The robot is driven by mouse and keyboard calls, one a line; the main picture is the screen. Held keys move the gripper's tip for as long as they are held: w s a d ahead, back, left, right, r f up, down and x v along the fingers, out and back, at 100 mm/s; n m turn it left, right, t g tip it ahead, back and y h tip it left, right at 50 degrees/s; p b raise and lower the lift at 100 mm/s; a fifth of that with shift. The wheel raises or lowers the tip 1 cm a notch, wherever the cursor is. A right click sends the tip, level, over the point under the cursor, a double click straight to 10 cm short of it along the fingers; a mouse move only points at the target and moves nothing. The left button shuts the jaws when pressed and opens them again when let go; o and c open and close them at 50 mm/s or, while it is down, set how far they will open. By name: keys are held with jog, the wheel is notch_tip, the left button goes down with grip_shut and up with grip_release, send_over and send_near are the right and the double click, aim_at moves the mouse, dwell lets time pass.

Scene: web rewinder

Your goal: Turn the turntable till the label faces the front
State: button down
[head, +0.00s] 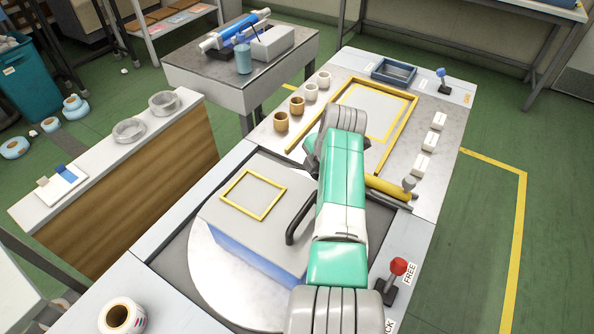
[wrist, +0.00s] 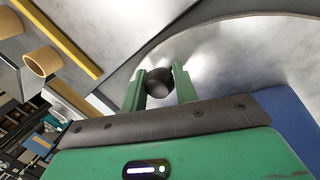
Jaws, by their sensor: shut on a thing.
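The turntable (head: 205,275) is a pale round disc set in the bench. A large grey block (head: 225,218) with a blue lower side sits on it, and a yellow frame marks its top. A black bar handle (head: 300,220) stands at the block's right. No label can be made out on the visible sides. In the wrist view my gripper (wrist: 162,88) is shut on a dark round knob (wrist: 158,84), with a green finger on each side. A curved pale rim and a blue surface lie close by. My arm hides the gripper in the head view.
A red-knobbed lever (head: 398,267) stands right of the turntable, by the FREE sign; a partly cut-off sign lies nearer. A yellow-framed panel (head: 410,120), tan cups (head: 281,121) and white boxes (head: 430,141) occupy the far bench. A label roll (head: 120,316) is at front left.

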jog(key=shift+a+f, duration=0.1)
dwell(0.4)
jog(key=c, duration=1.4)
grip_release()
jog(key=shift+o, duration=0.2)
jog(key=shift+w+a, duration=0.1)
jog(key=shift+a, duration=0.05)
jog(key=p+v, duration=0.4)
jog(key=v, duration=0.4)
jog(key=shift+p, duration=0.3)
jog(key=shift+w, duration=0.1)
